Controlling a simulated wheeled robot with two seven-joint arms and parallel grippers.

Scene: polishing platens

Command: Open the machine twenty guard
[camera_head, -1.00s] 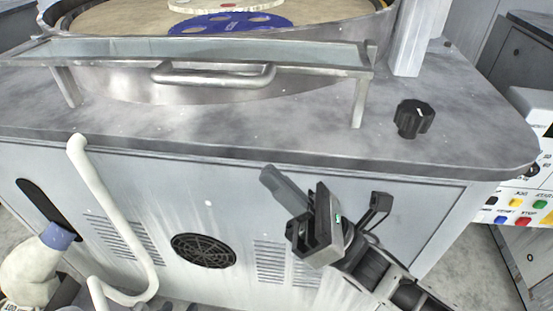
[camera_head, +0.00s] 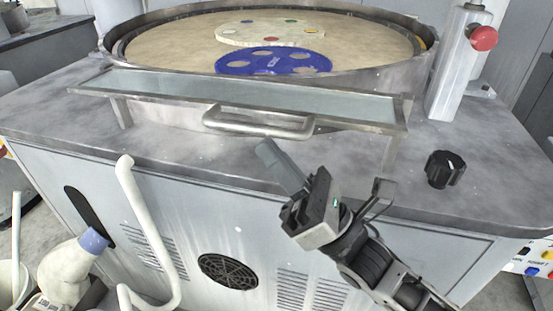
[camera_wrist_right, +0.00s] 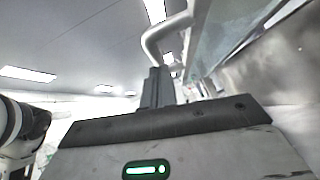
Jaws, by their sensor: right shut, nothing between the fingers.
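The guard (camera_head: 340,113) is a long, glassy panel in a metal frame, lying low and nearly flat along the front of the polishing machine. Its tubular metal handle (camera_head: 258,130) sticks out from the middle of the front edge. My right gripper (camera_head: 268,150) is shut and empty, its fingers pointing up just below the right half of the handle. In the right wrist view the shut fingers (camera_wrist_right: 158,88) point toward the handle (camera_wrist_right: 160,38), with a gap that I cannot judge exactly. My left gripper is not in view.
Behind the guard is the round platen (camera_head: 170,45) with a blue holed disc (camera_head: 272,61). A black knob (camera_head: 445,169) and a post with a red button (camera_head: 484,38) stand at right. A white pipe (camera_head: 145,220) and a blue-capped bottle (camera_head: 68,270) are at lower left.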

